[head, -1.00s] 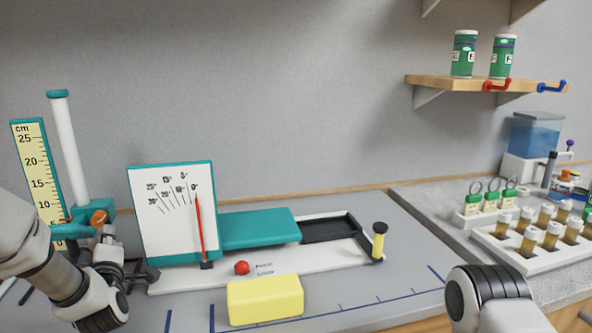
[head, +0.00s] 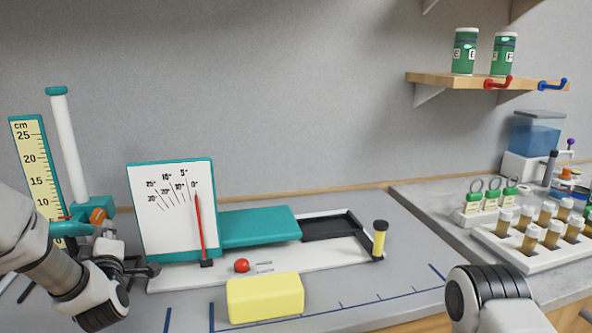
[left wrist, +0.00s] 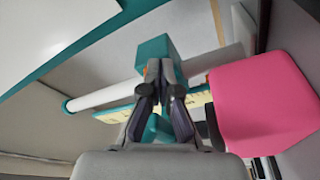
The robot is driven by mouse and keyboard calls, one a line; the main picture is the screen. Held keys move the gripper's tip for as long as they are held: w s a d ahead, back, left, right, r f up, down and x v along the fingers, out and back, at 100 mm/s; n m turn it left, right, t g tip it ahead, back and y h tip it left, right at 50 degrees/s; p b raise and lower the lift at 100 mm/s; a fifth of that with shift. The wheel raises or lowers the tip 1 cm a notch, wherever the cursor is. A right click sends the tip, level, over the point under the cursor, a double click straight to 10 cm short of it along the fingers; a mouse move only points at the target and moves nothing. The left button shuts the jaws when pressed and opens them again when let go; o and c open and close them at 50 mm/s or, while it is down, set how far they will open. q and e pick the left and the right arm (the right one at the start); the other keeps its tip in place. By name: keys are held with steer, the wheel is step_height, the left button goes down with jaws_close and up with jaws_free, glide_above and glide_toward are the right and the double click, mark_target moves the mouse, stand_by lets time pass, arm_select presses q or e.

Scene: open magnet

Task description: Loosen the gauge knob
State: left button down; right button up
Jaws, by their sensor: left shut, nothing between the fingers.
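The height gauge stands at the left in the head view, with a yellow cm scale (head: 38,180), a white post (head: 70,145) and a teal slider block (head: 95,205). An orange knob (head: 98,216) sits on the front of the block. My left gripper (head: 107,240) is just below and in front of the knob. In the left wrist view its fingertips (left wrist: 164,75) are shut together in front of the teal block (left wrist: 157,50), with specks of orange beside them. Whether they touch the knob cannot be told. My right gripper is out of view.
A dial board (head: 172,210) with a red needle stands right of the gauge, on a white base with a red ball (head: 242,265). A yellow block (head: 265,298) lies in front. A pink block (left wrist: 262,110) is close beside the left gripper.

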arm_select(q)
steer(key=b+v, duration=0.3)
steer(key=v, duration=0.3)
steer(key=shift+r, duration=0.7)
steer(key=shift+s, duration=0.15)
